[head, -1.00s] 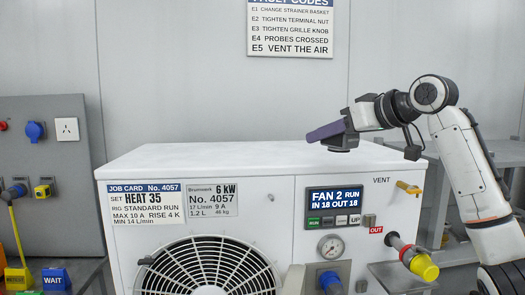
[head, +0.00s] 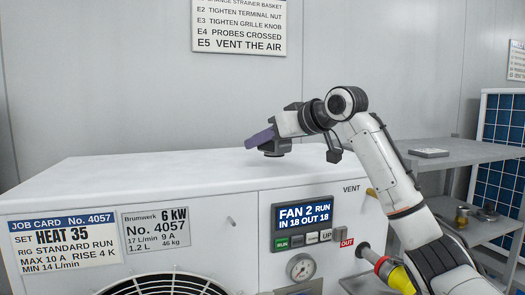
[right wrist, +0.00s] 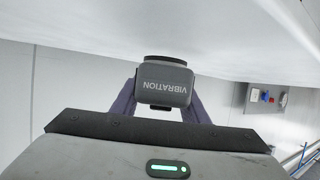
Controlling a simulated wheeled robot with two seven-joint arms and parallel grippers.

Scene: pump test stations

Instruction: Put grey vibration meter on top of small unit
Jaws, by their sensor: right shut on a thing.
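The small unit is a white box with a job card, a fan grille and a display panel on its front; its broad flat top (head: 130,168) is bare. My right gripper (head: 262,138), with purple fingers, is over the top near its back right part. It is shut on the dark grey vibration meter (head: 274,149), whose round dark base points down. In the right wrist view the meter (right wrist: 165,86), labelled VIBRATION, sits between the fingers, its base close to the white top. I cannot tell whether it touches. My left gripper is not in view.
A grey shelf unit (head: 470,148) stands to the right, with a flat grey item (head: 428,153) on top and small brass parts below. A pipe with a yellow end (head: 398,276) sticks out of the unit's front right. A fault-code sign (head: 238,28) hangs behind.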

